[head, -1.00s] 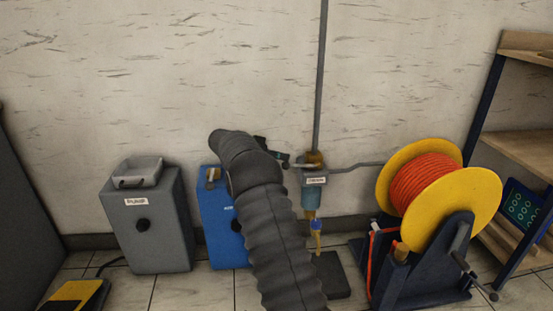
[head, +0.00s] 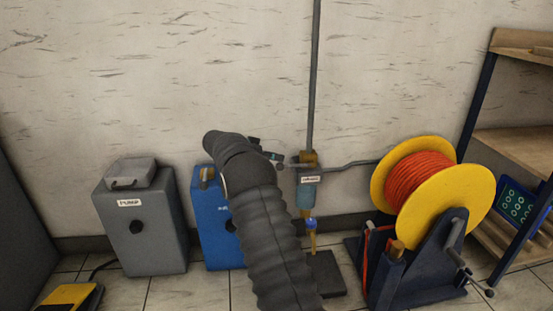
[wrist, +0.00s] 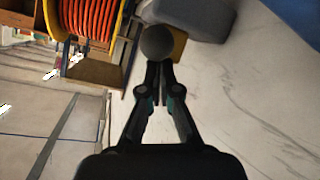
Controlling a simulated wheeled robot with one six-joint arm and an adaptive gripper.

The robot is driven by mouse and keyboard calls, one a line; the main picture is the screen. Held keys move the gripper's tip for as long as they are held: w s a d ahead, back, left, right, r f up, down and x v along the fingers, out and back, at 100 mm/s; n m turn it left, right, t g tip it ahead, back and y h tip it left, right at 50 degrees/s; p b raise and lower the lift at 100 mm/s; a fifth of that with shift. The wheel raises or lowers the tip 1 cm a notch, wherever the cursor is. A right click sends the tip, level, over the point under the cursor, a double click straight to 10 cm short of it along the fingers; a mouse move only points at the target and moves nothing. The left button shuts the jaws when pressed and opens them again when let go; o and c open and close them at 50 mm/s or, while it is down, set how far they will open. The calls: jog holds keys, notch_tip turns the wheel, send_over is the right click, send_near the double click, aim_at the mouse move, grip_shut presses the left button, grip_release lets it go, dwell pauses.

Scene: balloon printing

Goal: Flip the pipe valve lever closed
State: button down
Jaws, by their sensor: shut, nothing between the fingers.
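My gripper (head: 275,158) is just left of the valve, partly hidden by my dark arm. In the wrist view my gripper (wrist: 158,70) is shut and empty. Its fingertips are close to a round grey end (wrist: 157,42), with a brass part (wrist: 178,42) behind it. I cannot tell whether they touch.
A yellow reel with orange hose (head: 418,178) stands right of the valve on a dark blue stand. The grey pump box (head: 142,225) and a blue box (head: 209,225) stand to the left. A shelf (head: 515,142) is at far right. The wall above is clear.

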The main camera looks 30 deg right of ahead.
notch_tip(320, 180, up, 4)
jog(key=w+d+p, duration=0.1)
jog(key=d+p, duration=0.1)
jog(key=w+a, duration=0.2)
jog(key=a, duration=0.7)
jog(key=shift+a+r, duration=0.15)
jog(key=shift+a, duration=0.25)
jog(key=s+a+r+n+t+y+p, duration=0.2)
jog(key=s+a+r+n+y, duration=0.2)
jog(key=s+r, duration=0.55)
jog(key=s+a+r+n+t+y+p, duration=0.25)
jog(key=s+a+r+n, duration=0.35)
jog(key=s, duration=0.7)
jog(key=s+a+f+n+t+y+p, duration=0.1)
jog(key=s+a+n+y, duration=0.1)
jog(key=s, duration=1)
jog(key=s+a+f+n+t+y+p, duration=0.2)
jog(key=s+a, duration=0.5)
jog(key=s, duration=0.6)
jog(key=shift+n+y+p, duration=0.3)
jog(key=shift+n+y, duration=0.4)
jog(key=shift+y, duration=0.55)
